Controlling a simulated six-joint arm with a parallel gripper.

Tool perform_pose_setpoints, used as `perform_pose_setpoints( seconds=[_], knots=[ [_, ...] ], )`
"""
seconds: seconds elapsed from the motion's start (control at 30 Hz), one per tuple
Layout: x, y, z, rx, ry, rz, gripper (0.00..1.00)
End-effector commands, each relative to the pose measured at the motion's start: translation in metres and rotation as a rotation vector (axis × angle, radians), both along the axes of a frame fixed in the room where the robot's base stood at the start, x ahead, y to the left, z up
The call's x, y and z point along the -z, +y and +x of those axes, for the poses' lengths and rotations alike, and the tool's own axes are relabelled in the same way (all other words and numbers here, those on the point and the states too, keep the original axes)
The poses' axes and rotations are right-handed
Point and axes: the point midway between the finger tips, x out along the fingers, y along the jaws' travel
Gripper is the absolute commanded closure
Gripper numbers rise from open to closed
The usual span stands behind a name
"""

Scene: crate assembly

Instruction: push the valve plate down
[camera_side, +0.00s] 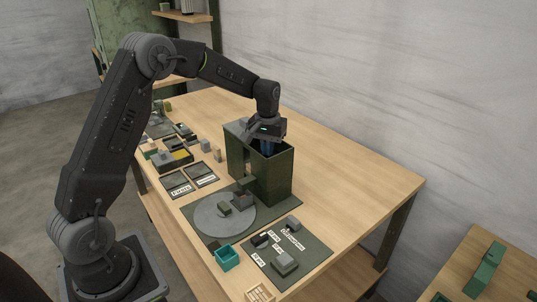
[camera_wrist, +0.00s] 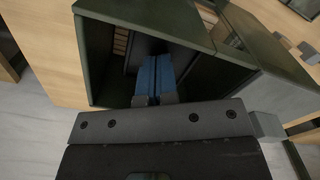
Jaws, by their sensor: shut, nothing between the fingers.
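My gripper (camera_side: 267,147) is over the open top of a tall dark green crate (camera_side: 272,180), with its blue fingers reaching down inside. In the wrist view the two blue fingers (camera_wrist: 153,68) are side by side and shut, with nothing seen between them. They point down into the crate (camera_wrist: 150,18), between its dark walls. I cannot pick out the valve plate in either view; the crate walls and my gripper hide much of the inside. I cannot tell whether the fingertips touch anything.
A grey round disc (camera_side: 207,222) bearing small blocks lies on a dark mat beside the crate. A teal bin (camera_side: 227,258), a mat with grey parts (camera_side: 284,263), and labelled trays (camera_side: 178,184) stand nearby. The wooden table right of the crate (camera_side: 345,180) is clear.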

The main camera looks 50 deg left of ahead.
Motion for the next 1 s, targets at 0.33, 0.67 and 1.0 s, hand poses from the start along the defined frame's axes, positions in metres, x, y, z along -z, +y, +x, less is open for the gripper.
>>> perform_pose_setpoints(
  seconds=[0.33,0.67,1.0],
  knots=[
    [-0.028,0.000,0.000,0.000,-0.002,0.001,1.00],
    [-0.053,0.000,0.000,0.000,-0.002,0.001,1.00],
    [-0.075,0.000,0.000,0.000,-0.001,0.000,1.00]
  ],
)
